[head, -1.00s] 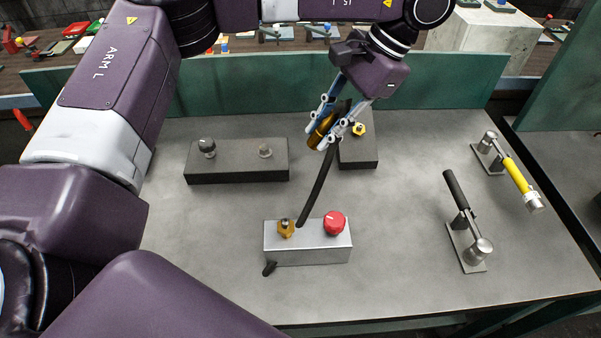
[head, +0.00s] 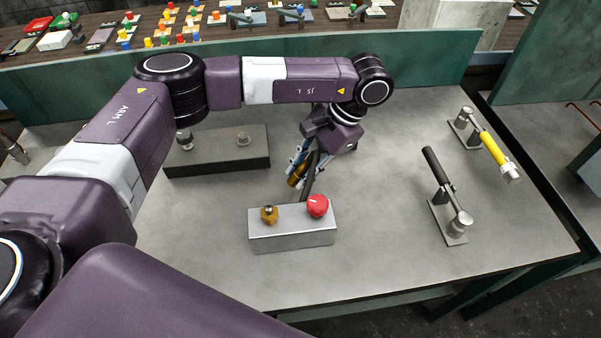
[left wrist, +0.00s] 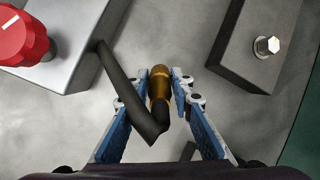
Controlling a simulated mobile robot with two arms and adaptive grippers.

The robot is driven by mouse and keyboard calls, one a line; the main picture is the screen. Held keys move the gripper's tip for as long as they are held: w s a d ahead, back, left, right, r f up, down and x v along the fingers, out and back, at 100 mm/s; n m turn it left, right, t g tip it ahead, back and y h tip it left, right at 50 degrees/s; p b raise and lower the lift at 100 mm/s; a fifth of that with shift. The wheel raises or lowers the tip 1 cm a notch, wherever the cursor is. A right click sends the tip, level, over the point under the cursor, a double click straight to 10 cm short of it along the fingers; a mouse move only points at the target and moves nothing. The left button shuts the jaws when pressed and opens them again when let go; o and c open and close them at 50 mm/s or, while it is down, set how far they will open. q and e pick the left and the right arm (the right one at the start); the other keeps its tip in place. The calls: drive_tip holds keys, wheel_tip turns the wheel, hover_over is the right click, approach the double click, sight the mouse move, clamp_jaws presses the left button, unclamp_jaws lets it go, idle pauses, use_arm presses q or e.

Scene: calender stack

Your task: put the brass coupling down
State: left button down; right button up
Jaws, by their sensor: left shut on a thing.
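My left gripper (head: 301,168) has blue fingers and is shut on the brass coupling (head: 297,178), just behind the silver block (head: 292,239). In the left wrist view, the coupling (left wrist: 160,84) lies between the fingertips (left wrist: 160,76) over bare tabletop. I cannot tell whether it touches the table. A black hose (left wrist: 127,92) bends back from the coupling towards the silver block. That block carries a brass fitting (head: 269,215) and a red knob (head: 317,206). My right gripper is not in view.
A long dark block (head: 220,163) with two metal posts stands behind left. Two toggle clamps, one black-handled (head: 440,178) and one yellow-handled (head: 492,148), stand at the right. A green back panel (head: 420,75) closes the rear. The table (head: 390,240) is clear in the front right.

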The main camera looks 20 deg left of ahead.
use_arm(q)
drive_tip(key=shift+f, duration=0.85)
drive_tip(key=c, duration=1.7)
unclamp_jaws()
